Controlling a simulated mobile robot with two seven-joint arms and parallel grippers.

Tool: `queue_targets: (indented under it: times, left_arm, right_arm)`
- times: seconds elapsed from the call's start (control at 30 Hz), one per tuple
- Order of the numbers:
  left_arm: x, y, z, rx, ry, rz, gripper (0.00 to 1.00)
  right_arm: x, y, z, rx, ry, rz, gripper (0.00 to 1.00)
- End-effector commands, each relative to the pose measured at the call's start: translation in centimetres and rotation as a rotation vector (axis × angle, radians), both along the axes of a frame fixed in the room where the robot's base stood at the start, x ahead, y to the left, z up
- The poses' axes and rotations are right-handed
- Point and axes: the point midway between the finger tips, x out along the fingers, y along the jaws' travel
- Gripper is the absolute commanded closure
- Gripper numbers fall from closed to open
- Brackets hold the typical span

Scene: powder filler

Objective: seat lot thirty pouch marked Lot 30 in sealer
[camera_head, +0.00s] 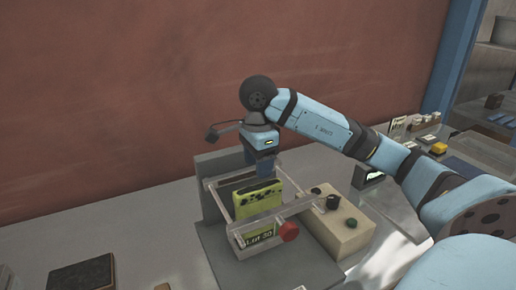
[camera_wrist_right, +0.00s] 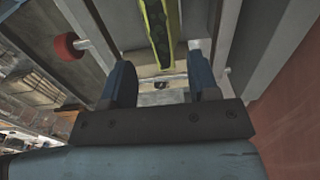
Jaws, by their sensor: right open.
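My right gripper (camera_head: 265,168) is directly above and behind the pouch, pointing down. In the right wrist view its blue fingers (camera_wrist_right: 162,85) are apart, with nothing between them, and the pouch lies just beyond the tips. My left gripper is not in view.
A red knob (camera_head: 289,231) sits on the sealer's front. A dark flat block (camera_head: 84,274) lies at the lower left. Several small items stand on the bench at the right. The bench left of the sealer is mostly clear.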

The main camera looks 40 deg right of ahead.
Motion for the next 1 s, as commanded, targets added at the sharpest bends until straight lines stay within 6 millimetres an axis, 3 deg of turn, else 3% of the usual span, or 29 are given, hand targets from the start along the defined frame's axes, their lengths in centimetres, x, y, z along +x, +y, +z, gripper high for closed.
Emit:
queue_targets:
  times: [0.1,0.3,1.0]
  left_arm:
    - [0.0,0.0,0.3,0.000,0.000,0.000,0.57]
    - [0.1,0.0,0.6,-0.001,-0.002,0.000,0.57]
    - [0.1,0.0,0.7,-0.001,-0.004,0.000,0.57]
  right_arm:
    - [0.0,-0.1,2.0,-0.002,-0.003,0.000,0.45]
    - [0.0,0.0,3.5,0.000,0.001,0.000,0.45]
    - [0.0,0.0,3.8,0.000,0.001,0.000,0.45]
